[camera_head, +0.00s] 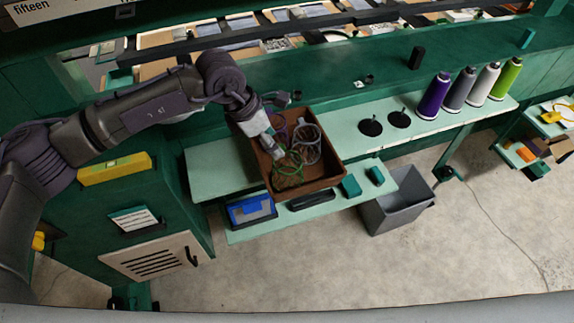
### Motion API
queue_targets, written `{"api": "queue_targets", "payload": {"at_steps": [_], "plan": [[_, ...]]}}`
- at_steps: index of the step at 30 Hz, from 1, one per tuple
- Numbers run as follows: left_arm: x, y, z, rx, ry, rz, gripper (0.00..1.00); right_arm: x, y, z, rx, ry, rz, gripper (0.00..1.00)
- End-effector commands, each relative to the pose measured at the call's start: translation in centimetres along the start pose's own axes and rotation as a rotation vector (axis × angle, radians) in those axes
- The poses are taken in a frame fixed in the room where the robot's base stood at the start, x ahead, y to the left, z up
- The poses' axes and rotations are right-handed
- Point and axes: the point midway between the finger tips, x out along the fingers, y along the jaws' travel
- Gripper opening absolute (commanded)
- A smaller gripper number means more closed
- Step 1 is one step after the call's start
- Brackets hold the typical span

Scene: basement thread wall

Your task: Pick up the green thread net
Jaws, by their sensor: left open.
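A green thread net (290,174) lies in the near left part of a brown box (329,185) on the pale green shelf. A white or grey net (308,150) is beside it on the right. A purple net (279,131) is behind, partly covered by my gripper. My left gripper (277,151) comes down from the upper left into the box. It is open, with its fingertips at the green net's upper rim. I cannot tell whether they touch it. My right gripper is not in view.
Purple, grey, white and green thread cones (471,88) stand on the shelf at right. A grey bin (397,202) is on the floor below. A blue case (251,210) is on the lower shelf. A green cabinet (150,210) is at left.

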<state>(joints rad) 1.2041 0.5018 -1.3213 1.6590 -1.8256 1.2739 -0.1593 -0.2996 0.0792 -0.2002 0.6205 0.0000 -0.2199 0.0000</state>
Motion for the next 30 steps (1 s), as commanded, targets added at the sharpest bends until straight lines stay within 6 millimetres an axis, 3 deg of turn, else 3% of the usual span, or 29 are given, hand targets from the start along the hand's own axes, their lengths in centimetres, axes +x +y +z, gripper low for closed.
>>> {"api": "queue_targets", "payload": {"at_steps": [6, 12, 19, 27, 30], "plan": [[2.5, -0.2, 0.7, -0.002, 0.003, -0.006, 0.57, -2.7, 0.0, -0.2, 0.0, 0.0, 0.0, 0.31], [4.9, 0.0, 0.5, -0.002, 0.001, -0.002, 0.57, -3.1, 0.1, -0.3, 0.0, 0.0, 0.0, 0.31], [5.2, 0.0, 0.4, -0.001, 0.0, -0.001, 0.57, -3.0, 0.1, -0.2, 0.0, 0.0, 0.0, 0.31], [5.1, 0.0, 0.4, -0.001, 0.0, -0.001, 0.14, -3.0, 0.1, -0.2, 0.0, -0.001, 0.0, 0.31], [5.1, 0.0, 0.4, -0.002, 0.0, -0.001, 0.14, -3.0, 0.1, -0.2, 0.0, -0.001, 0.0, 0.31]]}}
